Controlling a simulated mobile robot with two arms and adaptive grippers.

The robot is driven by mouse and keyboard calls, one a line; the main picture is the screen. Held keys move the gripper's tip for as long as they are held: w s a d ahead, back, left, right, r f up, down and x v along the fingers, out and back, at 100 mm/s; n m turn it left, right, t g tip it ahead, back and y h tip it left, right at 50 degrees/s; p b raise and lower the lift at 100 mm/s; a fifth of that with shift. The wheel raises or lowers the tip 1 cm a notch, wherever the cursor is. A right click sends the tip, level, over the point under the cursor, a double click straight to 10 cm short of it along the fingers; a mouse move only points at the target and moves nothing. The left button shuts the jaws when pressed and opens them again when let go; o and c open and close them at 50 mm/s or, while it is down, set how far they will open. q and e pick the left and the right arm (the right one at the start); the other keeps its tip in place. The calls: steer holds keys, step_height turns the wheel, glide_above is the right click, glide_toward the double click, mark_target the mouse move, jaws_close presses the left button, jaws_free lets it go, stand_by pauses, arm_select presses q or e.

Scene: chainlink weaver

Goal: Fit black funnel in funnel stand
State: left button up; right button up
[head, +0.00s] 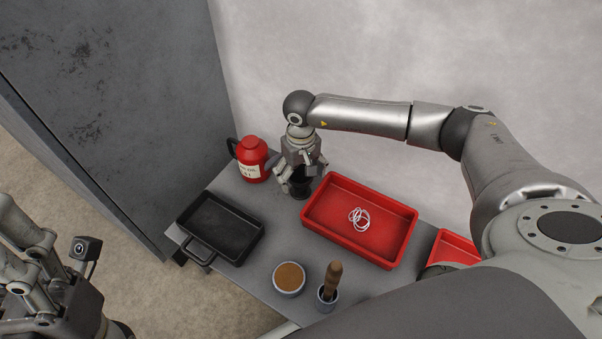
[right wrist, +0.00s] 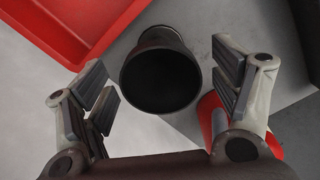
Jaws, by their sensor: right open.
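The black funnel (right wrist: 160,80) shows in the right wrist view with its wide round mouth facing the camera, between the finger pads and with a gap on each side. In the head view a dark part of it (head: 301,189) shows under my right gripper (head: 299,179), at the table's back edge. My right gripper is open, with its fingers (right wrist: 162,92) on either side of the funnel. I cannot make out a separate funnel stand; the funnel's lower part is mostly hidden. My left gripper (head: 38,275) is at the lower left, away from the table, partly cut off.
A red canister (head: 251,155) stands just left of the right gripper. A red tray (head: 340,241) with white rings (head: 359,218) lies right of it. A black pan (head: 219,231), a brown-topped bowl (head: 289,277) and a wooden-handled tool in a cup (head: 329,282) are nearer. A grey cabinet (head: 110,90) stands left.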

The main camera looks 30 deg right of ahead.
steer(key=shift+r, duration=0.1)
step_height(320, 180, up, 12)
stand_by(0.5)
stand_by(0.5)
